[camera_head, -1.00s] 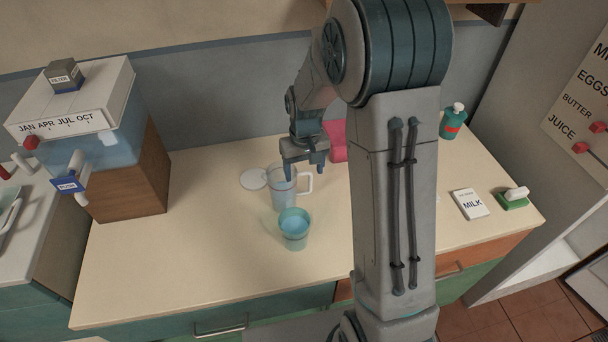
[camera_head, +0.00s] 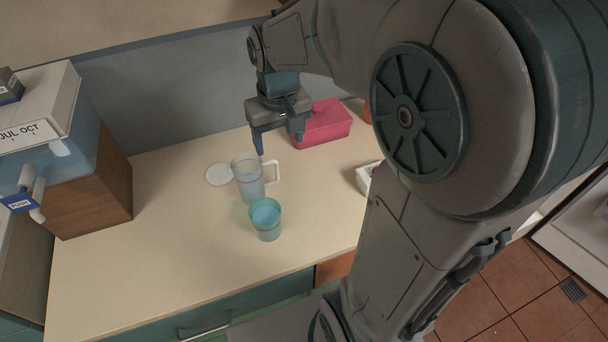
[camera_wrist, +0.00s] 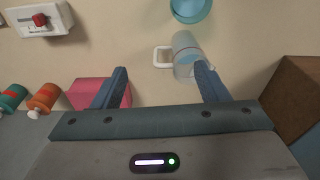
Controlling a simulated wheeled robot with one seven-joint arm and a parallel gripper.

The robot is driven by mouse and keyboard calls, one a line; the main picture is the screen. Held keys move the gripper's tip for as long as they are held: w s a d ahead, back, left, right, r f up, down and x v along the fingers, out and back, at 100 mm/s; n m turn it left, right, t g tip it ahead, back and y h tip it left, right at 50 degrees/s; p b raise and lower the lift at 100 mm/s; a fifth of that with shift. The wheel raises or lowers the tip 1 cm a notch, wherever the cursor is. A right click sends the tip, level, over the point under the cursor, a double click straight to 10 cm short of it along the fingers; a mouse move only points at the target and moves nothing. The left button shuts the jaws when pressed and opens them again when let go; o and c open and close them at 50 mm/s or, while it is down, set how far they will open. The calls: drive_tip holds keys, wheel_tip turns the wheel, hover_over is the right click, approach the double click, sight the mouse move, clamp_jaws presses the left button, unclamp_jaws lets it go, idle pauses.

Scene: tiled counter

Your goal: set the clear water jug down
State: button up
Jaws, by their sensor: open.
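The clear water jug (camera_head: 247,182) stands upright on the counter, with its white handle to the right. It also shows in the wrist view (camera_wrist: 185,52), where its body is partly behind one finger. My gripper (camera_head: 279,144) is open and empty, above and behind the jug in the head view. In the wrist view my gripper (camera_wrist: 162,80) has its fingers wide apart, with the jug's handle between them in the picture. I see no finger closed on the jug.
A teal cup (camera_head: 266,222) of blue water stands just in front of the jug. A white disc (camera_head: 218,175) lies left of it. A pink box (camera_head: 322,126) sits behind right. A water dispenser on a wooden block (camera_head: 95,190) is at left. The front-left counter is clear.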

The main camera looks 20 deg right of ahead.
drive_tip(key=s+t, duration=0.1)
drive_tip(key=s, duration=1.1)
drive_tip(key=shift+s+d+r+m+t, duration=0.15)
drive_tip(key=shift+d+r+m+t, duration=0.15)
drive_tip(key=shift+d+r+t, duration=0.1)
drive_tip(key=shift+s+f, duration=0.1)
drive_tip(key=shift+s, duration=0.15)
drive_tip(key=c, duration=0.7)
